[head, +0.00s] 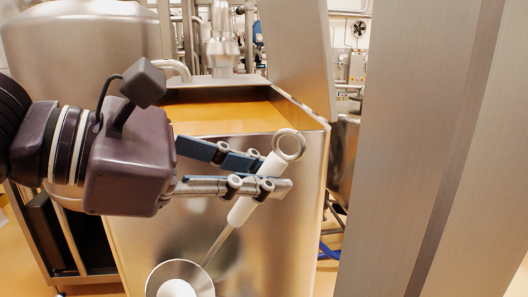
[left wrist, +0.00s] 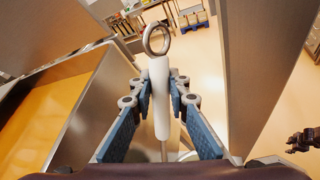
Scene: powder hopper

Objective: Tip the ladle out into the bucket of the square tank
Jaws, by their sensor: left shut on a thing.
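My left gripper (head: 272,172) is shut on the white handle of the ladle (head: 243,208), just below its ring end. The handle also shows between the fingers in the left wrist view (left wrist: 159,95). The thin metal rod slants down to a round metal bowl with something white in it; the bowl's lower edge is cut off. The ladle hangs in front of the square tank (head: 285,225), outside its front wall. The tank is open at the top and its inside looks orange-brown. I cannot make out a separate bucket. My right gripper (left wrist: 303,141) shows small and dark at the right edge.
A large rounded steel vessel (head: 85,50) stands behind my left arm. A broad steel panel (head: 425,150) fills the right of the head view. A steel fitting with pipes (head: 221,45) stands behind the tank. Open floor (left wrist: 205,75) shows in the left wrist view.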

